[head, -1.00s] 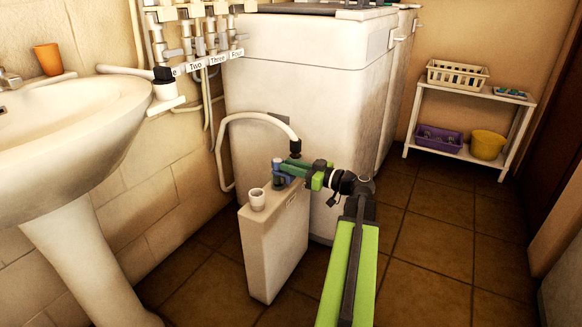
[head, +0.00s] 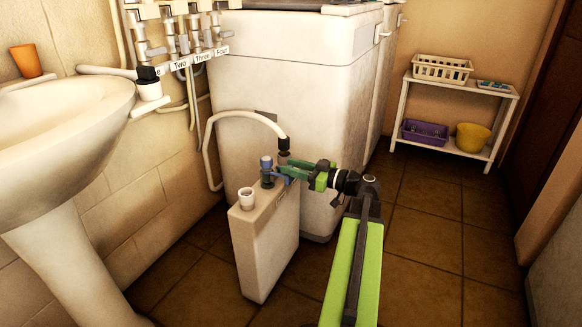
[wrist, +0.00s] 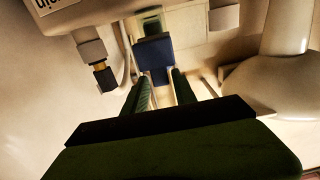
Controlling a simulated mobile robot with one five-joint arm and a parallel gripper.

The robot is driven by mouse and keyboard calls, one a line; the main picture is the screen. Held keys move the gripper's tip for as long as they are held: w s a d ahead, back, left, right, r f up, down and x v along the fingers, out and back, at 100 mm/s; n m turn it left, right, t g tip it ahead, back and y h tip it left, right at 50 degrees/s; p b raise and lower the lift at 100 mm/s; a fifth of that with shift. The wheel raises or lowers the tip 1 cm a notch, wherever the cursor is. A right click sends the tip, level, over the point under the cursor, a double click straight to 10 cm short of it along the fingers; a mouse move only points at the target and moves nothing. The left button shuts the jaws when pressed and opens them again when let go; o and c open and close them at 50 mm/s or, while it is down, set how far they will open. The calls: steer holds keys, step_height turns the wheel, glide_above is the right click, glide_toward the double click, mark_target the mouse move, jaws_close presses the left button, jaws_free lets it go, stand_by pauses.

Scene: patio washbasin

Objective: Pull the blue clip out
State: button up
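The blue clip (head: 267,172) is at the top of the pale upright box (head: 265,245), near the end of the white hose (head: 255,115). In the wrist view the blue clip (wrist: 155,52) is a dark blue block just beyond and between my fingers, with a small lower tab in the gap. My gripper (head: 288,171) reaches in from the right at the clip's height, below the black hose end. In the wrist view my gripper (wrist: 162,85) has its two green fingers apart, with pale surface showing between them. Whether a finger touches the clip is unclear.
A white cup-like spout (head: 246,198) stands on the box's near end. The washbasin (head: 60,130) is at the left and a white machine (head: 290,85) stands behind. A shelf (head: 455,90) with baskets is at the far right.

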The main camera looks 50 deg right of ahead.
steer(key=shift+o, duration=0.5)
steer(key=shift+w+a, duration=0.2)
steer(key=v, duration=1.7)
steer(key=shift+s, duration=0.25)
